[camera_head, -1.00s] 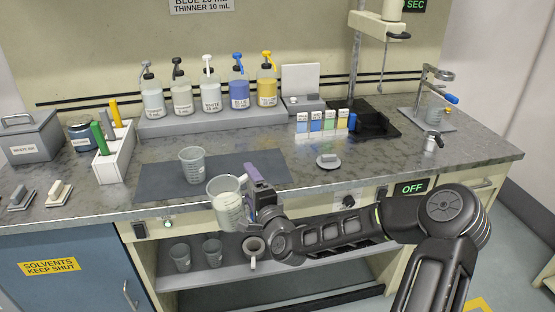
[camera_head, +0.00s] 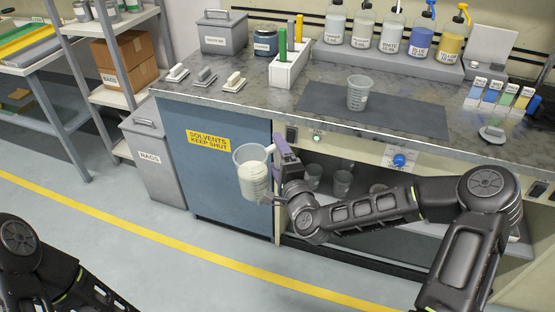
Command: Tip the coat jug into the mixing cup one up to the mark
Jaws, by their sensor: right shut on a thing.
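My right gripper (camera_head: 284,165) is shut on a clear jug (camera_head: 252,178) that holds a whitish liquid. It holds the jug roughly upright in front of the blue cabinet, off the bench's front edge. A clear graduated mixing cup (camera_head: 357,93) stands upright on the dark mat (camera_head: 410,116) on the bench, up and to the right of the jug. I see no liquid in this cup. Of my left arm only dark links show at the bottom left; its gripper is out of view.
Pump bottles (camera_head: 392,37) line the back. A rags bin (camera_head: 154,158) stands on the floor. The mat around the cup is clear.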

